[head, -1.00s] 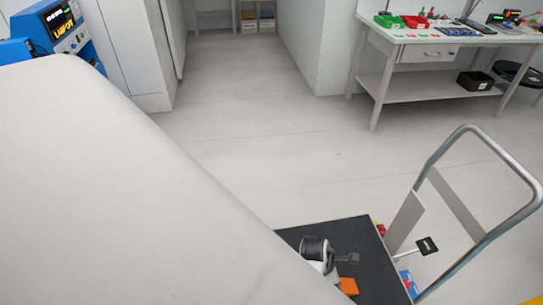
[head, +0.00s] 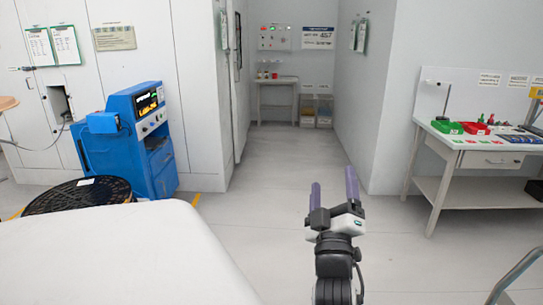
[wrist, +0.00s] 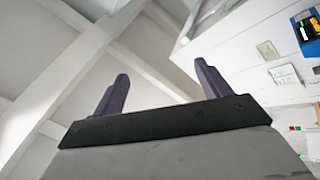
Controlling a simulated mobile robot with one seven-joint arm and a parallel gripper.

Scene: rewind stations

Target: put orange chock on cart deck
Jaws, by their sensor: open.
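My gripper (head: 334,188) is raised in front of me in the head view, its two purple fingers pointing up and apart. Nothing is between them. In the wrist view my gripper (wrist: 161,78) is also open and empty, with ceiling beams and a wall behind the fingers. The orange chock is not in view now. Of the cart, only part of the metal handle (head: 517,276) shows at the lower right edge of the head view; its deck is out of view.
A blue machine (head: 127,140) and a dark round reel (head: 78,195) stand at the left. A workbench (head: 470,158) with red and green bins stands at the right. A small table (head: 275,81) is at the back of the alcove. The floor between is clear.

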